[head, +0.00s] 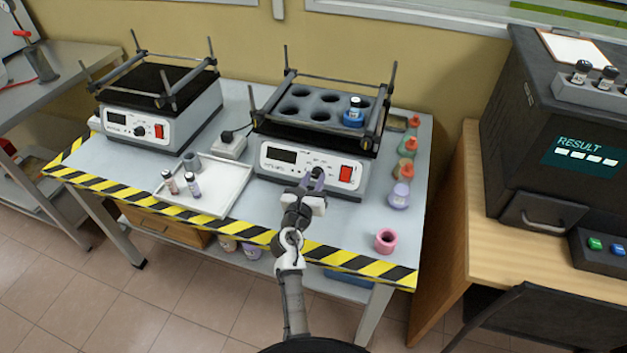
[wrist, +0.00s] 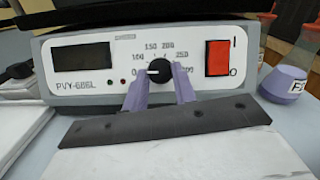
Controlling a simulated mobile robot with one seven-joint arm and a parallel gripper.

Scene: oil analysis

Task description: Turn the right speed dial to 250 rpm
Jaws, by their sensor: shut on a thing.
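The right shaker (head: 312,160) has a white front panel with a dark, blank display (head: 283,155) and a black speed dial (wrist: 159,70). Printed numbers arc over the dial, with 100, 150, 200 and 250 readable in the wrist view. A small white mark shows on the left part of the dial's face, seemingly pointing left toward the low end. My gripper (wrist: 160,76) has its two purple fingers on either side of the dial, shut on it. In the head view my gripper (head: 316,180) covers most of the dial.
A red power switch (wrist: 218,58) sits close right of the dial. A blue-based bottle (head: 354,112) stands in the shaker's rack. A white tray (head: 225,190) with small bottles lies left. Several coloured flasks (head: 401,194) line the right side. Another shaker (head: 158,105) stands farther left.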

